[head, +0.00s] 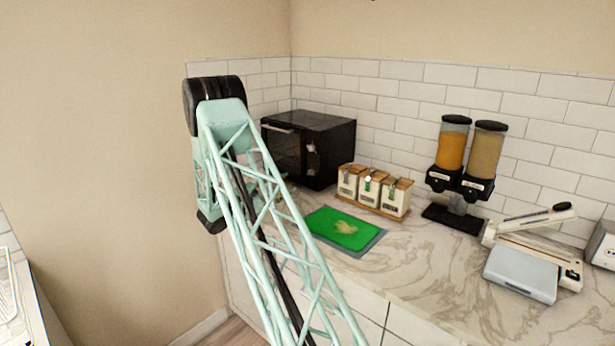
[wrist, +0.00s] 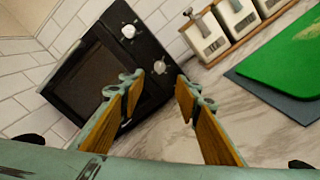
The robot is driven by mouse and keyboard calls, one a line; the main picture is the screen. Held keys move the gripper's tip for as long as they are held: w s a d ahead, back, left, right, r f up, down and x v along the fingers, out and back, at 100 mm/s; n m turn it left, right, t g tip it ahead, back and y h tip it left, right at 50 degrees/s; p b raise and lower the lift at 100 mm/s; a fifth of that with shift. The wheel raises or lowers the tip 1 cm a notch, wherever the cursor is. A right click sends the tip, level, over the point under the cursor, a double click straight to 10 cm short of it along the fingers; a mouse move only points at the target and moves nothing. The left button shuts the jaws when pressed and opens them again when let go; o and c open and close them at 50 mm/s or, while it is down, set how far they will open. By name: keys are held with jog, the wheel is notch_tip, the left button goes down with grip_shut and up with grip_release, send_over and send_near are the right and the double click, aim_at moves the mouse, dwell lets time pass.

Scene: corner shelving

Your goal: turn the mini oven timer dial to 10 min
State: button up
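The black mini oven (head: 309,148) stands in the counter corner in the head view, partly hidden by my arm. In the wrist view the oven (wrist: 95,65) is tilted at upper left, with two pale dials on its control panel. One dial (wrist: 128,31) is higher up and the other dial (wrist: 160,67) is nearer my fingers. Their markings are too small to read. My gripper (wrist: 167,92) is open and empty, with its fingers apart below the nearer dial in the picture. Contact with the dial cannot be seen. The gripper is hidden in the head view.
Canisters on a wooden tray (head: 371,208) stand right of the oven. A green cutting board (head: 340,227) lies in front of them. Counter in front of the board is clear.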

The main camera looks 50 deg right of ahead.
aim_at(309, 173)
dwell(0.4)
jog(key=shift+s+d+b, duration=0.25)
jog(key=shift+d+b, duration=0.05)
jog(key=shift+d, duration=2)
jog(key=shift+s+d+b, duration=0.2)
jog(key=shift+d+b, duration=0.05)
jog(key=shift+d, duration=2.05)
jog(key=shift+s+d+b, duration=0.25)
jog(key=shift+d+b, duration=0.05)
jog(key=shift+d, duration=2)
jog(key=c, duration=0.9)
jog(key=shift+o, duration=0.2)
jog(key=shift+f+m+b, duration=0.1)
jog(key=shift+m+b, duration=0.9)
jog(key=shift+b, duration=0.75)
jog(key=shift+m+b, duration=0.3)
